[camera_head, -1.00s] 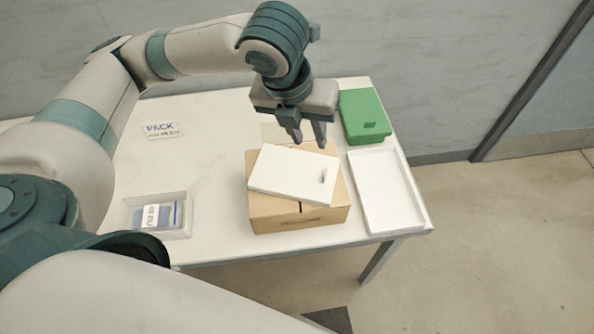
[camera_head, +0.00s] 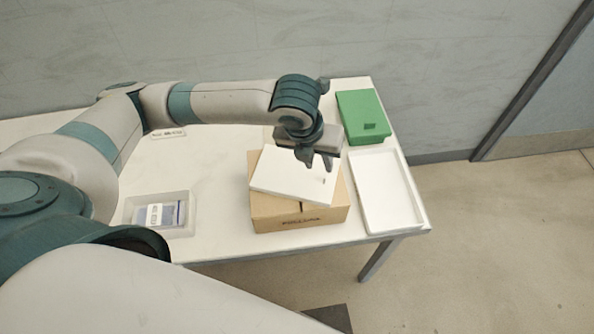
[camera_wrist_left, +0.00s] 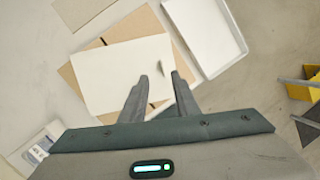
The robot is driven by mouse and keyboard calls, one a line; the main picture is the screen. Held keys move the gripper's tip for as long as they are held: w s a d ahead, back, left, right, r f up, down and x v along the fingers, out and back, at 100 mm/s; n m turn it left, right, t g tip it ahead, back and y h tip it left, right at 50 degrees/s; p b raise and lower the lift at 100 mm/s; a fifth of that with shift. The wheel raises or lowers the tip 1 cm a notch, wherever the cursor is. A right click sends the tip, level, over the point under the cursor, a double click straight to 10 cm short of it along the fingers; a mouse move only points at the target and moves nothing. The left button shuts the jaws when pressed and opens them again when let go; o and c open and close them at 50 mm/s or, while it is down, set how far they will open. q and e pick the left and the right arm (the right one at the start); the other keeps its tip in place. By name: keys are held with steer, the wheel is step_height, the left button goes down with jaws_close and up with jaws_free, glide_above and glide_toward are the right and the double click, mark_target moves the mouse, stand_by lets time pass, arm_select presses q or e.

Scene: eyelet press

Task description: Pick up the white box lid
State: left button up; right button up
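The white box lid (camera_head: 283,178) lies askew on top of the brown cardboard box (camera_head: 300,220), with a small upright tab near its right end. My left gripper (camera_head: 319,164) is above the lid's right end, fingers pointing down, open and empty. In the left wrist view the lid (camera_wrist_left: 115,72) and its tab (camera_wrist_left: 165,69) show just beyond the two spread fingertips (camera_wrist_left: 160,77). The fingers look apart from the tab; the exact height gap is hard to tell. My right gripper is not in view.
A white shallow tray (camera_head: 412,215) lies right of the box, with a green box (camera_head: 362,117) behind it. A small bin (camera_head: 131,216) holding a blue-and-white packet (camera_head: 158,215) stands at left. A sign (camera_head: 168,132) is partly covered by my arm. The table's left-middle is clear.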

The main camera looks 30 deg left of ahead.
mark_target(322, 182)
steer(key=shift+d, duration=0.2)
arm_select(q)
steer(key=shift+d+f, duration=0.1)
steer(key=shift+f, duration=0.05)
steer(key=shift+w+d+f+p, duration=0.1)
steer(key=shift+d+f+p, duration=0.05)
steer(key=shift+f+p, duration=0.15)
steer(key=x, duration=0.1)
steer(key=p+x, duration=0.1)
steer(key=x, duration=0.1)
steer(key=shift+d, duration=0.25)
steer(key=shift+w+f, duration=0.1)
steer(key=shift+f, duration=0.5)
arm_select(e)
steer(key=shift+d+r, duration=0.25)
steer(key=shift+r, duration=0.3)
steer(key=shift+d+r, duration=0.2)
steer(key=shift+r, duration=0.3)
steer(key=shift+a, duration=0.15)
arm_select(q)
jaws_close()
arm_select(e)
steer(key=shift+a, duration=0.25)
